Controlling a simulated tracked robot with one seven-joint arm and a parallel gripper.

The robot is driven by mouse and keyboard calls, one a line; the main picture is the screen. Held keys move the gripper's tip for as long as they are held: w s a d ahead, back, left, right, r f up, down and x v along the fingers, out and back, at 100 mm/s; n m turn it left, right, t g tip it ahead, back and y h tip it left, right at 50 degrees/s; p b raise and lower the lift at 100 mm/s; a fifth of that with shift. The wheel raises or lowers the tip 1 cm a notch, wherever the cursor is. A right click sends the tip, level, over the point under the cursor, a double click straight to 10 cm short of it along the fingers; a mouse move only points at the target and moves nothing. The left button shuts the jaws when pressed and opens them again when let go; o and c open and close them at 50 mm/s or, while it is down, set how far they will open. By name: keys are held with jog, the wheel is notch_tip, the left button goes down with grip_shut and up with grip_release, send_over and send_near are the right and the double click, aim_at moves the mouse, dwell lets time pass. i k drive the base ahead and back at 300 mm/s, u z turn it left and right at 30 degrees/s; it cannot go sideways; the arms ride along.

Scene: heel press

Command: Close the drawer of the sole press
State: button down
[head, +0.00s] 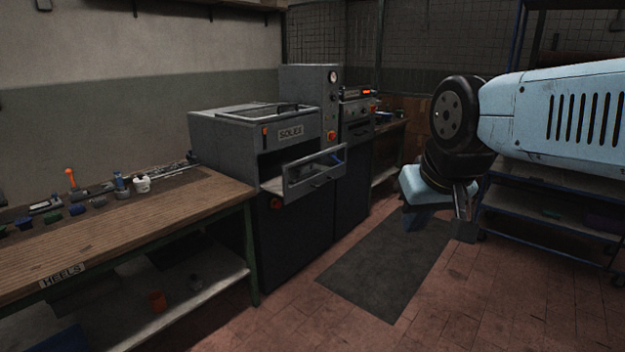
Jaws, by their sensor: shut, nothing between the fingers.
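The sole press (235,138) is a grey machine with a "SOLES" label, standing left of the middle in the head view. Its drawer (313,174) is pulled out toward the front right, with a dark opening behind its framed front panel. A dark handle shows on the drawer front. My gripper (464,232) is shut and empty, pointing down to the right of the drawer and clear of it. Its fingertips are small and partly dark in this view. My light blue arm reaches in from the right edge.
A wooden bench (150,225) labelled "HEELS" stands at the left with several small items on it. A second machine (357,130) stands right of the press. A dark mat (385,270) lies on the clear tiled floor. A blue-framed shelf (545,235) stands at the right.

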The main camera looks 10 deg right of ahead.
aim_at(294, 184)
jog(key=u, duration=0.4)
jog(key=i, duration=2)
jog(key=z, duration=0.8)
jog(key=k, duration=0.85)
jog(key=z, duration=0.15)
jog(key=i, duration=0.9)
jog(key=u, duration=0.1)
